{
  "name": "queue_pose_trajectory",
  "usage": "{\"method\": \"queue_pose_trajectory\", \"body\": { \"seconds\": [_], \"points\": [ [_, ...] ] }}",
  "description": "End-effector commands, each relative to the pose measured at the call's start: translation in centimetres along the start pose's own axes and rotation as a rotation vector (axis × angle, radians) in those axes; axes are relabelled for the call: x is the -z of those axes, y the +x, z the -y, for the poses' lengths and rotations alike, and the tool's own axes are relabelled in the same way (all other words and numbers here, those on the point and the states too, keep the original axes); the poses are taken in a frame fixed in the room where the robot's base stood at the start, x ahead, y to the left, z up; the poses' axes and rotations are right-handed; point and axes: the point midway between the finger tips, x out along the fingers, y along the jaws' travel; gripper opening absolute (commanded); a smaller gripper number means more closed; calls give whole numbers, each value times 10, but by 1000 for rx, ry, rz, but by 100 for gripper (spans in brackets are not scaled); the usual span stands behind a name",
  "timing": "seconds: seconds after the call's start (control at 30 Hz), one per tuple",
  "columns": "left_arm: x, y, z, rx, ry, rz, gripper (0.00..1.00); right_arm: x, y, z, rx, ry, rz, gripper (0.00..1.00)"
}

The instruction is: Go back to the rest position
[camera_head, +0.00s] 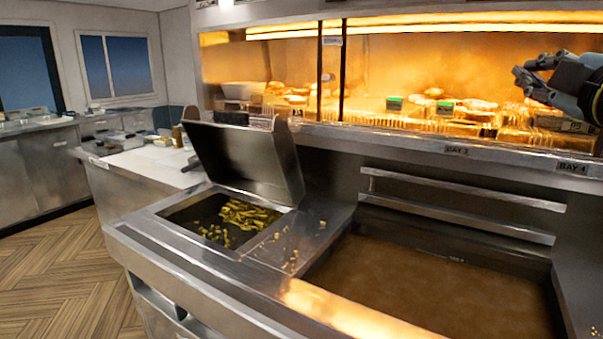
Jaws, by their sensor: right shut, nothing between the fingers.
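My right gripper (532,82) shows at the upper right of the head view, in front of the lit glass cabinet. Its dark fingers point left and are shut with nothing between them. It is raised well above the fryer and touches nothing that I can see. Part of my right arm is cut off by the right edge. My left gripper is not in view.
A steel range holds a brown oil vat (420,285) and a bin of fried pieces (245,213) with its lid (245,160) raised. Crumbs lie on the steel between them. The heated cabinet (420,60) holds food. A white counter (145,165) and open floor (60,275) are left.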

Motion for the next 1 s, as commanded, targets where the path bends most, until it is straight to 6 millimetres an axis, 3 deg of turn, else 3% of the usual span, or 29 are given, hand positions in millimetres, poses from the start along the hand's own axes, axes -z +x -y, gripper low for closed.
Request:
{"method": "queue_pose_trajectory", "body": {
  "seconds": [0.17,0.3,0.4,0.6,0.87,0.9,1.0],
  "points": [
    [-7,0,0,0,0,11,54,-22,-45,89,233,215,146,0],
    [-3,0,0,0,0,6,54,-42,-118,176,470,442,360,0],
    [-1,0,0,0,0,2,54,-51,-176,222,610,579,530,0],
    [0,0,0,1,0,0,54,-57,-275,273,788,754,820,0],
    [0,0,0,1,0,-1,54,-53,-380,299,922,885,1148,0],
    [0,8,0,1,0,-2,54,-63,-374,322,919,879,1143,0],
    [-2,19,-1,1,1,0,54,-79,-372,364,924,875,1152,0]
  ]
}}
